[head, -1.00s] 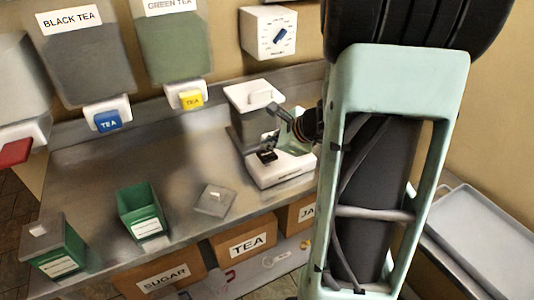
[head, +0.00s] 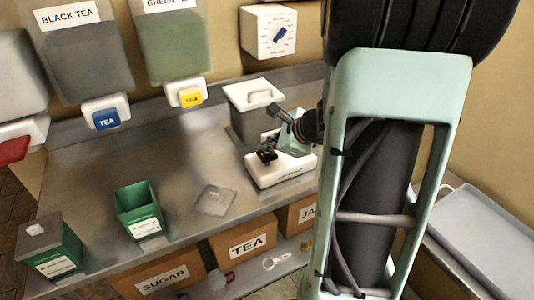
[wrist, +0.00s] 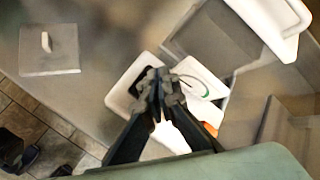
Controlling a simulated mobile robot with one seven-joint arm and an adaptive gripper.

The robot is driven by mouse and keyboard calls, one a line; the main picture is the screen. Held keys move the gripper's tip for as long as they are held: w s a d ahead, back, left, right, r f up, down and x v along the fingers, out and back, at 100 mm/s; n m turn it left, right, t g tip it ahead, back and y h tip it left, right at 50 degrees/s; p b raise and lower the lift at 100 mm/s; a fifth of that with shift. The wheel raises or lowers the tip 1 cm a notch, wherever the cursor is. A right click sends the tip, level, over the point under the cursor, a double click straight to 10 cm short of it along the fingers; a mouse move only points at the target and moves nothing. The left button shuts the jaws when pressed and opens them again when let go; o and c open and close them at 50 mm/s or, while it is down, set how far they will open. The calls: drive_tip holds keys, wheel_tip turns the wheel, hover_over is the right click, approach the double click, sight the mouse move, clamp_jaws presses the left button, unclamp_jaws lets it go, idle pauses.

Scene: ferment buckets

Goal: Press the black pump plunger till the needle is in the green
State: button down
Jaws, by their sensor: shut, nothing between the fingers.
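The white pump unit (head: 282,172) stands on the steel counter, and its white base also shows in the wrist view (wrist: 125,92). The black pump plunger (head: 267,157) is at its left side, partly hidden in the wrist view by my fingers. My gripper (wrist: 158,88) is shut and empty, with its grey fingertips together over or just beside the plunger; I cannot tell whether they touch it. In the wrist view a white dial (wrist: 198,84) with a green arc lies right of the fingertips. Its needle is too blurred to read.
A grey bin with a white lid (head: 253,95) stands close behind the pump. A grey square lid (head: 214,199) and an open green tin (head: 139,212) lie to the left, with a lidded green tin (head: 52,255) farther left.

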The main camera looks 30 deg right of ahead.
sight(268, 154)
drive_tip(key=shift+f+b, duration=1.7)
drive_tip(key=shift+b, duration=0.15)
idle(1.3)
drive_tip(key=shift+r, duration=0.15)
drive_tip(key=shift+r+p, duration=1.6)
drive_tip(key=shift+r, duration=0.35)
drive_tip(key=shift+r, duration=0.1)
wheel_tip(268, 154, up, 5)
drive_tip(key=p, duration=0.4)
idle(1.2)
wheel_tip(268, 154, up, 4)
drive_tip(key=p, duration=0.6)
drive_tip(key=shift+f, duration=0.2)
